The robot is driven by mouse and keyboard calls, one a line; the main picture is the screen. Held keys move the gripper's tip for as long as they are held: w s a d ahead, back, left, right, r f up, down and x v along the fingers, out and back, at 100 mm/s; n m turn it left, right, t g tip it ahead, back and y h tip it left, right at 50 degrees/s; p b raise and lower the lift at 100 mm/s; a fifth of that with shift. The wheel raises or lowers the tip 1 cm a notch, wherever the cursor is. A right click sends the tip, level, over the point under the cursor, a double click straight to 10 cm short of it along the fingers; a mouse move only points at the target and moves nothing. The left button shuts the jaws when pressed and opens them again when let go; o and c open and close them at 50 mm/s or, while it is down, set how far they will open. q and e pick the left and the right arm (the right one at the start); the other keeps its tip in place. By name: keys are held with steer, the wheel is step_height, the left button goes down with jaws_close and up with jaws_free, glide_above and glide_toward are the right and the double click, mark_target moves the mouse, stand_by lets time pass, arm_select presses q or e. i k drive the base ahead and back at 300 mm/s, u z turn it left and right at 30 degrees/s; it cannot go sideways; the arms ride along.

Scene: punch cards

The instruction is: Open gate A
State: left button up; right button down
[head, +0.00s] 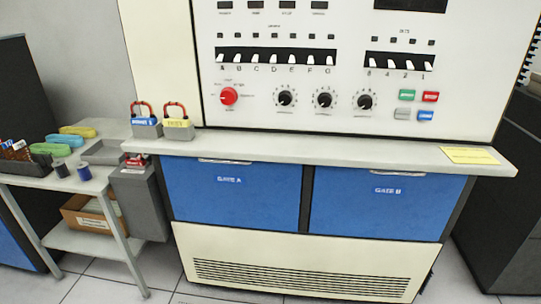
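Gate A (230,205) is a blue panel in the lower front of the machine, left of centre in the head view. It is labelled "GATE A" and looks closed, flush with the panel beside it. A pale handle bar (224,161) runs along its top edge, just under the ledge. Gate B (387,215) is a similar blue panel to its right, also closed, with its own handle (398,173). Neither of my grippers shows in the head view.
A pale ledge (340,151) juts out above both gates, with a yellow note (470,155) at its right. Two padlock-like blocks stand at its left end. A grey side table (60,178) with loose items and a grey bin (140,205) stand left of gate A.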

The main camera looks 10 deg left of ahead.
mark_target(242, 194)
steer(key=u, duration=0.15)
steer(key=i, duration=0.85)
steer(key=u, duration=0.6)
